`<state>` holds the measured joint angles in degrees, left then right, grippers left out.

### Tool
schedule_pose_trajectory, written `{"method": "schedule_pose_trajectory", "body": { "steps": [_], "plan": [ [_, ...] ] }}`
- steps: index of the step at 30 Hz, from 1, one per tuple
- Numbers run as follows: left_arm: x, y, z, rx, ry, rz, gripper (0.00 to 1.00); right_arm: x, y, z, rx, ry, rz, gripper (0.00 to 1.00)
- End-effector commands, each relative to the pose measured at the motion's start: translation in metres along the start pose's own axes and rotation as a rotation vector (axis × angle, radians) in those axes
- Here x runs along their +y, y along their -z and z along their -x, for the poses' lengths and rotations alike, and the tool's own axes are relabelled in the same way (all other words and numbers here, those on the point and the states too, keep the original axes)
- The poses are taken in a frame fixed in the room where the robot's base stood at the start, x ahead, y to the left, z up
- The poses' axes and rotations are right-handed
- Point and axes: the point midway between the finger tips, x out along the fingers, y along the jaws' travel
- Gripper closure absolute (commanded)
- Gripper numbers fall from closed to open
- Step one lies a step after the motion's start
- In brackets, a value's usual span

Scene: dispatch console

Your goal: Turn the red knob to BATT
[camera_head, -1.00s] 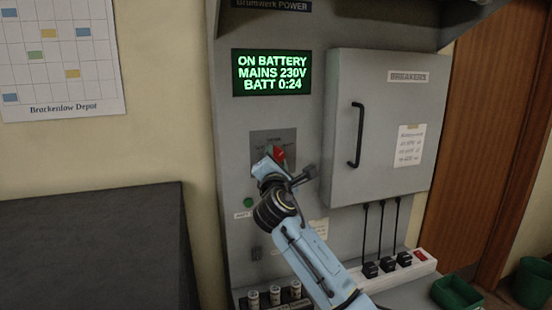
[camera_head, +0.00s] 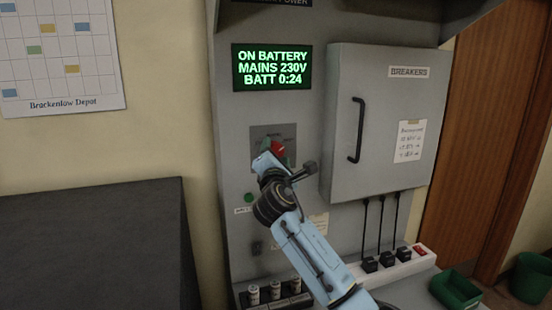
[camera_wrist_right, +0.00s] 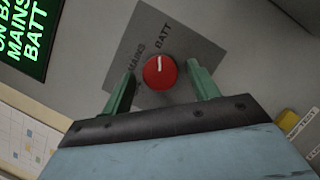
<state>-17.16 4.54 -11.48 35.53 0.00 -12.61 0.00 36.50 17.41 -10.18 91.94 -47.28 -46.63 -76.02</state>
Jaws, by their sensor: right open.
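The red knob (camera_head: 278,148) sits on a grey plate (camera_head: 287,131) on the console front, below the screen. In the right wrist view the red knob (camera_wrist_right: 159,74) has a white pointer mark aimed up, close to the BATT label (camera_wrist_right: 166,38) and away from the MAINS label (camera_wrist_right: 136,57). My right gripper (camera_wrist_right: 162,70) is open, its green fingers on either side of the knob with gaps showing. In the head view my right gripper (camera_head: 276,158) partly covers the knob. The screen (camera_head: 272,67) reads ON BATTERY, MAINS 230V, BATT 0:24. My left gripper is not in view.
A breaker cabinet (camera_head: 378,120) with a black handle (camera_head: 357,130) juts out right of the knob. A green button (camera_head: 249,197) is at lower left. Plugs and cables (camera_head: 387,258) stand below the cabinet. A dark surface (camera_head: 90,245) fills the lower left.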

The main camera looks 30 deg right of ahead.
Motion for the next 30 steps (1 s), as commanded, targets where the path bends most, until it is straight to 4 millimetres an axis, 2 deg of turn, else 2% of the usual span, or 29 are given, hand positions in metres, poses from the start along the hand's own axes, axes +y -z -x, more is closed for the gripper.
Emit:
{"method": "schedule_pose_trajectory", "body": {
  "steps": [4, 8, 15, 21, 25, 30],
  "plan": [
    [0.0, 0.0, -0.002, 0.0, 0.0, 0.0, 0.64, 0.0, 0.001, 0.008, 0.0, -0.001, 0.0, 0.4],
    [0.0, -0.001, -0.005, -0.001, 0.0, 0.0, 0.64, -0.001, 0.001, 0.027, 0.002, -0.001, -0.001, 0.4],
    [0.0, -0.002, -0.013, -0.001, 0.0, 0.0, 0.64, -0.002, 0.002, 0.078, 0.003, -0.002, -0.002, 0.4],
    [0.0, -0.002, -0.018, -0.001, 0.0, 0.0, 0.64, -0.001, 0.001, 0.114, 0.002, 0.0, -0.003, 0.4],
    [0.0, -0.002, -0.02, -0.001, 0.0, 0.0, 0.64, -0.001, 0.001, 0.128, 0.001, 0.001, 0.0, 0.4],
    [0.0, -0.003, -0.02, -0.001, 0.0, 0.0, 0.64, 0.0, 0.0, 0.134, 0.0, 0.001, 0.0, 0.4]
  ]
}}
